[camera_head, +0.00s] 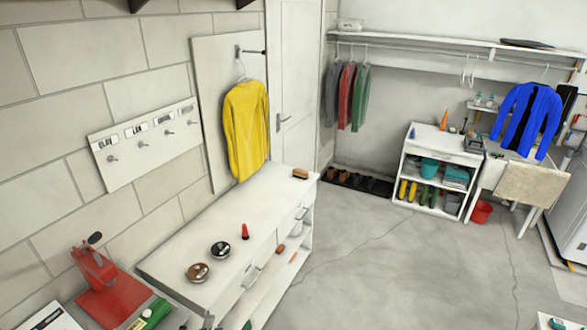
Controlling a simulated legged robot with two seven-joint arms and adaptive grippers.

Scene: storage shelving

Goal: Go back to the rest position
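Neither of my grippers shows in the head view, and no part of my arms can be made out. The view looks down into a storage room. A low white cabinet (165,262) runs along the left wall. On its top are a brown round tin (198,272), a black round tin (221,249), a small red item (245,231) and a brush (300,174). A yellow jacket (246,130) hangs on a wall hook above the cabinet.
A bench with a red tool (95,268) and a green item (152,314) stands at the lower left. A white shelf unit (443,145), a table with a beige cloth (530,184) and a red bucket (482,211) stand at the back right. The grey floor (400,270) between is clear.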

